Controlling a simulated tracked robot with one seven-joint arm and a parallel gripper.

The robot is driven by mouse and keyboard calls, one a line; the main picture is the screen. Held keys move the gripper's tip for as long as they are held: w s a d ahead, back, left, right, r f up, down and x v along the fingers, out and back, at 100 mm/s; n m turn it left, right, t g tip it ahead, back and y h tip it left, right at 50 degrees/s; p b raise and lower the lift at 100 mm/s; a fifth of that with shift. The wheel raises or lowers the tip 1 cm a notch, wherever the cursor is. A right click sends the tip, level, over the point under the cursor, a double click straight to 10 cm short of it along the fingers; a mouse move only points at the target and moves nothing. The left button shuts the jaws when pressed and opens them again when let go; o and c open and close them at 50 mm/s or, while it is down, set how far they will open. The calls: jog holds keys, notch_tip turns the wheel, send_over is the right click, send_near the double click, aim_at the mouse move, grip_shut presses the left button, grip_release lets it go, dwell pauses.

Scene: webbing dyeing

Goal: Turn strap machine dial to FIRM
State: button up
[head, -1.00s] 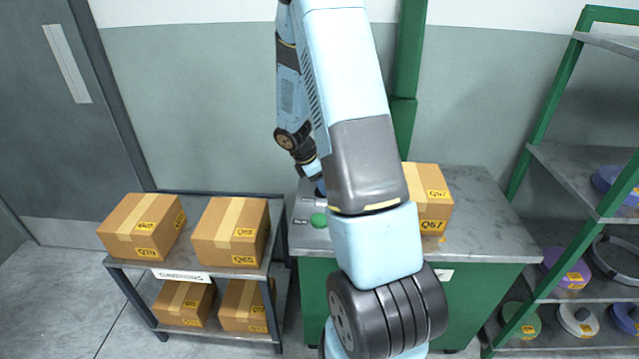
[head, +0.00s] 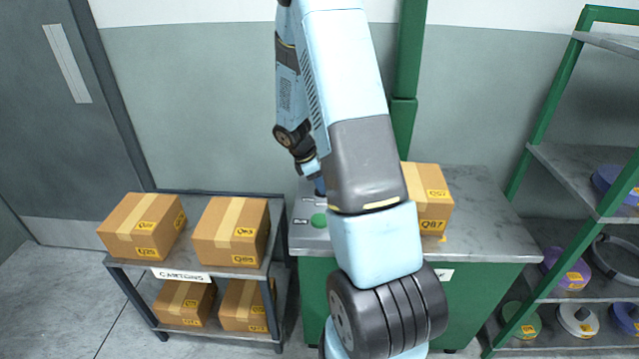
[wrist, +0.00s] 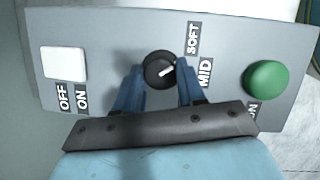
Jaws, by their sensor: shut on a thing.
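The dial (wrist: 156,69) is a round black knob with a white pointer on the grey control panel (wrist: 110,40). Its pointer faces right in the wrist view, nearest the MID label (wrist: 205,73) and slightly to the SOFT side. The SOFT label (wrist: 193,39) is above MID. No FIRM label shows; my gripper covers part of the panel below MID. My gripper (wrist: 160,72) has its two blue fingers on either side of the knob, shut on it. In the head view my arm hides the dial and most of the panel.
On the panel are a white OFF/ON switch (wrist: 65,64) and a green button (wrist: 267,80), which also shows in the head view (head: 319,220). A carton (head: 432,190) stands right of my arm. A carton rack (head: 225,272) is left, a shelf (head: 570,160) right.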

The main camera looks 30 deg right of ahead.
jog(key=m, duration=0.1)
jog(key=m+g, duration=0.1)
jog(key=m, duration=0.1)
jog(key=shift+w+d+r+m+y, duration=0.1)
jog(key=shift+w+m+y, duration=0.2)
jog(key=shift+w, duration=0.05)
jog(key=m+g+y, duration=0.1)
jog(key=m, duration=0.3)
jog(key=shift+d+m, duration=0.1)
jog(key=shift+m, duration=0.2)
jog(key=m+y, duration=0.1)
jog(key=m, duration=0.1)
jog(key=m+y, duration=0.1)
jog(key=m, duration=0.1)
jog(key=shift+w+d+g, duration=0.1)
jog(key=shift+d+g, duration=0.05)
jog(key=shift+g, duration=0.25)
jog(key=shift+m+y, duration=0.7)
jog(key=shift+m, duration=1.3)
jog(key=o, duration=1)
jog(key=v, duration=1.3)
jog(key=shift+d+r, duration=0.15)
jog(key=shift+r, duration=0.1)
